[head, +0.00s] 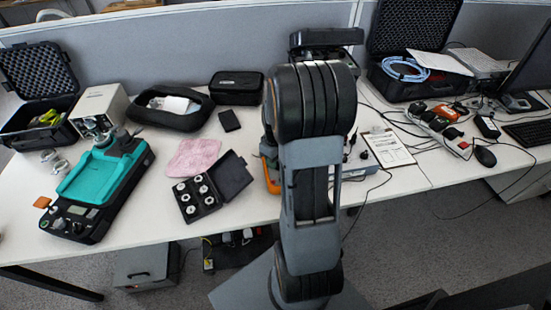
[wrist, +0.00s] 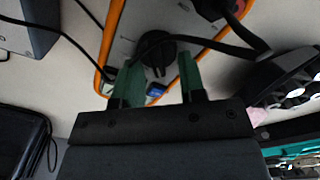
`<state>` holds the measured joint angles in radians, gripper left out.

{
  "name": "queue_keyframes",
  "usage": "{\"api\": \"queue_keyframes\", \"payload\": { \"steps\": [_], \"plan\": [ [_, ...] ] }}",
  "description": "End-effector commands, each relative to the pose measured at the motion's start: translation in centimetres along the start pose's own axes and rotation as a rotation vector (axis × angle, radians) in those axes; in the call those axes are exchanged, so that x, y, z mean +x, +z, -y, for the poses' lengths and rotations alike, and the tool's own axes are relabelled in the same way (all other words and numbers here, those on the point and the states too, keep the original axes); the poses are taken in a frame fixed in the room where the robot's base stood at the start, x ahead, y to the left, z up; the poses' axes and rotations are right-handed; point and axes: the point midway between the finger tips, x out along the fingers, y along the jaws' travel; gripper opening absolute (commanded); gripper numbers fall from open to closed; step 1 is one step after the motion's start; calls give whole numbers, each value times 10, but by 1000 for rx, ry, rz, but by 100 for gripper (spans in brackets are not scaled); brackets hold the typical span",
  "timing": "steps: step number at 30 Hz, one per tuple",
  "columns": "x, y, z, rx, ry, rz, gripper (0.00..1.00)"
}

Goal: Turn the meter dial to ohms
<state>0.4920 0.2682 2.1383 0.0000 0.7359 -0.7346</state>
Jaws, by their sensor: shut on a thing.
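The meter has an orange rim and a grey face. In the wrist view the meter (wrist: 122,45) fills the upper middle, with its black round dial (wrist: 154,50) near the centre. My gripper (wrist: 160,62) has its two green fingers on either side of the dial, shut on it. The dial's markings are too dark and small to read, so I cannot tell its setting. In the head view only an orange edge of the meter (head: 271,175) shows left of my arm, which hides the rest and my gripper.
A black cable crosses the meter's face close to the dial. A black case with round weights (head: 190,205) lies open left of the meter, beside a pink cloth (head: 192,157). A clipboard (head: 388,149) lies to the right. A teal-topped device (head: 105,175) stands farther left.

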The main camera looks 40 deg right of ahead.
Motion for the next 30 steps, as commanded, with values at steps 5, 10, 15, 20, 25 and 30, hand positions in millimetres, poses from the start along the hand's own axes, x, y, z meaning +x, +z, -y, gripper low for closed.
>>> {"api": "queue_keyframes", "payload": {
  "steps": [5, 10, 15, 20, 25, 30],
  "plan": [
    [-1, 0, -1, 52, 1, -1, 14],
    [-1, 0, -3, 164, 1, -1, 14],
    [-1, 0, -5, 302, 1, -1, 14],
    [-1, 1, -7, 426, 2, -2, 14],
    [-1, 2, -9, 537, 2, -3, 14],
    [-1, 2, -10, 619, 2, -3, 14]
  ]
}}
